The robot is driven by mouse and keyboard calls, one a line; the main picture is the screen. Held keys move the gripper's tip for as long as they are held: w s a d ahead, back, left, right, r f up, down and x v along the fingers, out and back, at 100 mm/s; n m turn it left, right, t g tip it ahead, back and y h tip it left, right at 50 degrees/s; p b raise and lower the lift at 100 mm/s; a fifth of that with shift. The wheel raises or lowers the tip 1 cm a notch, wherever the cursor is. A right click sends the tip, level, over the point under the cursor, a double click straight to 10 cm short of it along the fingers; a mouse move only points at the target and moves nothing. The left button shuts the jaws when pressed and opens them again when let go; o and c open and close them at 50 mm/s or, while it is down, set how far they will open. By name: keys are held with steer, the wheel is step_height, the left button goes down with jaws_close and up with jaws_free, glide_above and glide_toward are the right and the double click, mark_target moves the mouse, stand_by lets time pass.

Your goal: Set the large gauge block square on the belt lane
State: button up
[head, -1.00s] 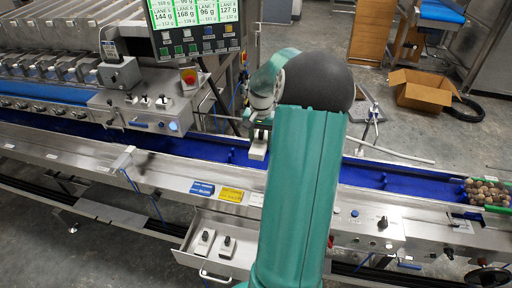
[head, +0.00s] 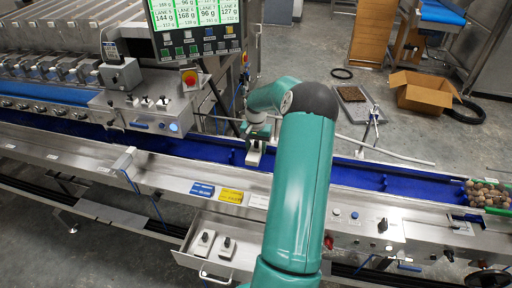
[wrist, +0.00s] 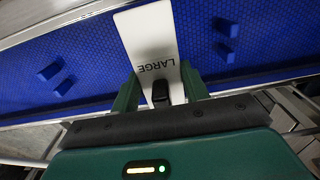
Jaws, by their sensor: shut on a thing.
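The large gauge block is a white slab marked LARGE with a black knob (wrist: 150,45). My gripper (wrist: 160,92) is shut on its knob end, with a green finger on either side. In the head view the block (head: 254,157) shows as a small pale piece below my gripper (head: 257,138), over the blue belt lane (head: 200,146). In the wrist view the block lies across the blue belt (wrist: 265,35), its far end near the metal rail. I cannot tell whether it touches the belt.
Small blue cleats (wrist: 228,28) stand on the belt at both sides of the block. An open drawer (head: 216,262) in front holds two smaller gauge blocks (head: 203,243). Brown round produce (head: 487,192) sits on the lane at far right. A control panel (head: 196,27) stands behind.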

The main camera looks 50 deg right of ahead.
mark_target(256, 142)
steer(key=shift+f, duration=0.4)
steer(key=shift+f, duration=0.2)
steer(key=o, duration=1.2)
steer(key=shift+c, duration=0.2)
steer(key=shift+r, duration=0.1)
step_height(256, 142, up, 12)
steer(key=shift+r, duration=0.55)
